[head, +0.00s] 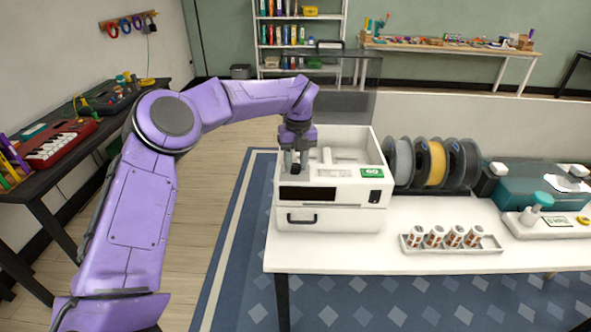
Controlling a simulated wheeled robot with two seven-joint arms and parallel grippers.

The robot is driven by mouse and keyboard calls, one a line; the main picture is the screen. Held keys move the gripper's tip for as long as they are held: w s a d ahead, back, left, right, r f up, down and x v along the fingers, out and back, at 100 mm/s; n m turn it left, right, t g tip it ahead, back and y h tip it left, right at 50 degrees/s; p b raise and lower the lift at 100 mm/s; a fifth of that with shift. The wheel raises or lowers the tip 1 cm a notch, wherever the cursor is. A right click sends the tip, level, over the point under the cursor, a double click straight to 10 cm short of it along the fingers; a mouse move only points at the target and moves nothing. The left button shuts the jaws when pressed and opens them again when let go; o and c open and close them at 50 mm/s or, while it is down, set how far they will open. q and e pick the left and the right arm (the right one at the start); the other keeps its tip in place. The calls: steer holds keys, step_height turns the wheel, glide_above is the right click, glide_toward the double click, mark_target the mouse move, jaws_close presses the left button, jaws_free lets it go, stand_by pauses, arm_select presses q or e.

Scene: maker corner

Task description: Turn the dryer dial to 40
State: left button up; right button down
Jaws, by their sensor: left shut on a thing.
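The dryer (328,218) is a white box on the near left part of the white table. Its top is open, with a raised clear dark lid behind. A dark display strip (308,194) and a small green label (372,172) show on it; I cannot read the label surely. My left gripper (293,168) points down at the dryer's top left front corner, shut on the dial. The dial itself is hidden by the fingers, so its setting cannot be read. My right gripper is out of view.
Several filament spools (437,163) stand right of the dryer. A white tray (452,250) with several small printed cylinders lies at the front. A teal machine (520,187) and a white tray with a bottle (533,216) are farther right. A dark side table (75,160) stands left.

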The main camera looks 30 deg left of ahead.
mark_target(295, 164)
arm_select(q)
steer(key=n+b, duration=0.1)
steer(key=n, duration=0.1)
steer(key=n+b, duration=0.4)
steer(key=shift+a+f+n, duration=0.1)
steer(key=shift+f+n, duration=0.15)
steer(key=shift+n, duration=0.05)
steer(key=n+b, duration=0.3)
steer(key=shift+r+n+h+b, duration=0.15)
steer(key=shift+n+h+b, duration=0.15)
steer(key=shift+n+b, duration=0.5)
steer(key=o, duration=1)
steer(key=shift+o, duration=0.2)
step_height(295, 164, up, 11)
steer(key=p, duration=0.5)
steer(key=shift+w+a+f, duration=0.15)
steer(key=shift+w+f, duration=0.05)
steer(key=shift+w, duration=0.1)
